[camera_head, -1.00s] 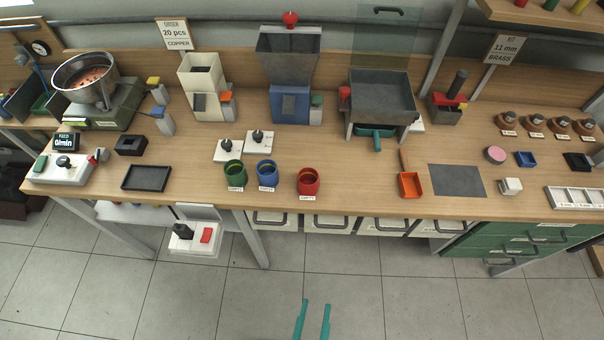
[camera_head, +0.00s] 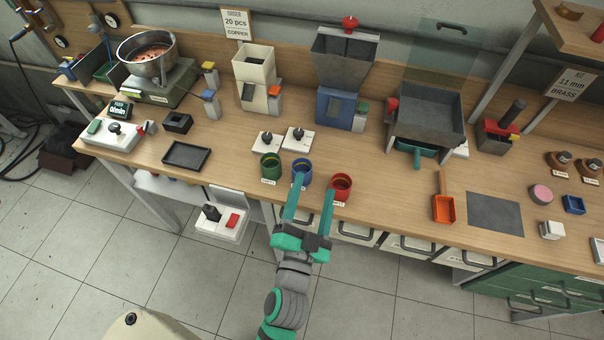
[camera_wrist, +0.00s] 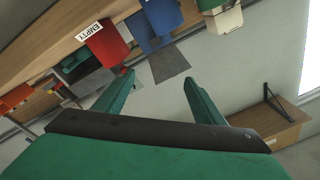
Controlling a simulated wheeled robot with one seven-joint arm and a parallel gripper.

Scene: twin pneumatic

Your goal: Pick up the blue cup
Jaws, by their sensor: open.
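The blue cup (camera_head: 303,168) stands upright near the front edge of the bench in the head view, between the green cup (camera_head: 269,165) and the red cup (camera_head: 341,186). My gripper (camera_head: 315,186) is open and empty, its two teal fingers pointing at the bench edge. Its left finger overlaps the front of the blue cup in the picture; I cannot tell whether they touch. The right finger overlaps the space beside the red cup. In the wrist view, my gripper (camera_wrist: 158,77) has nothing between its fingers; I cannot surely identify the blue cup there.
Two white control blocks with black knobs (camera_head: 297,140) stand behind the cups. A black tray (camera_head: 186,156) lies to the left, and an orange scoop (camera_head: 443,208) to the right. A blue-based hopper (camera_head: 342,108) stands farther back.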

